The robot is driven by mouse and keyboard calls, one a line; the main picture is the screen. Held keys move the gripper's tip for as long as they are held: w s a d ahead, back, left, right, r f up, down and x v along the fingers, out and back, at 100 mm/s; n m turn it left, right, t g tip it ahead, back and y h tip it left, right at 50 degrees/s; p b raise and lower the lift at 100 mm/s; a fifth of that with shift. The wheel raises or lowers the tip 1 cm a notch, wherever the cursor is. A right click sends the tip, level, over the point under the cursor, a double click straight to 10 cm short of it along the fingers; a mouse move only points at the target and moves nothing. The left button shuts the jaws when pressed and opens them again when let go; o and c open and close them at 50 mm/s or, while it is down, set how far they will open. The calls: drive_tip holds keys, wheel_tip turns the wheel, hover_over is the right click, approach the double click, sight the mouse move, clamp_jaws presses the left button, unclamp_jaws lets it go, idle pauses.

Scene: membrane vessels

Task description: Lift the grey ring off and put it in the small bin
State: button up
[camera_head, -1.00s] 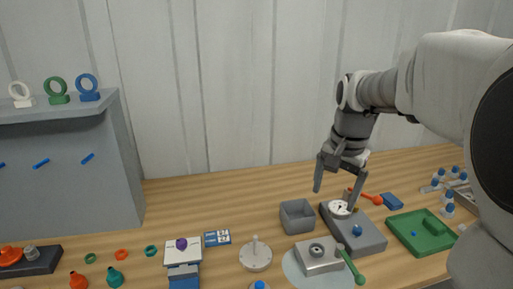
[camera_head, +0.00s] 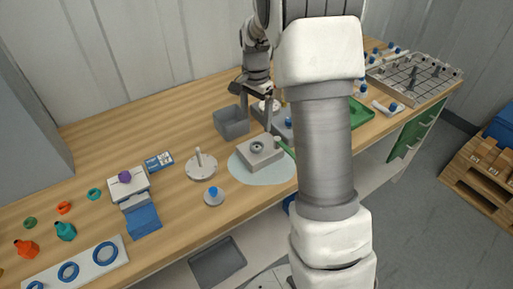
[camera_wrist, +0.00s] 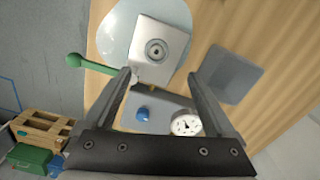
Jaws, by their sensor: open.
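The grey ring (camera_head: 257,146) sits on top of a light grey block, on a pale round mat. It also shows in the wrist view (camera_wrist: 156,49), beyond my fingertips and apart from them. The small bin (camera_head: 232,122) is a grey open box behind and left of the block. In the wrist view the bin (camera_wrist: 233,78) lies to the right of the block. My gripper (camera_head: 256,110) is open and empty, above the area by the bin and the dial base. Its two spread fingers (camera_wrist: 159,78) show in the wrist view.
A green-handled tool (camera_wrist: 90,65) reaches beside the block, near the left finger. A grey base with a white dial (camera_wrist: 186,124) and blue knob (camera_wrist: 143,113) lies below the gripper. A white disc with an upright peg (camera_head: 200,165) stands left of the block.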

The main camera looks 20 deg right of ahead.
sight(258, 146)
wheel_tip(258, 146, down, 4)
drive_tip(key=shift+r, duration=0.2)
drive_tip(key=shift+s+d+f, duration=0.1)
drive_tip(key=shift+s+f, duration=0.05)
drive_tip(key=shift+f, duration=1.2)
drive_tip(key=shift+s+d+f, duration=0.1)
drive_tip(key=shift+s+f, duration=0.05)
drive_tip(key=shift+f, duration=1.15)
drive_tip(key=c, duration=1.4)
drive_tip(key=shift+r, duration=0.1)
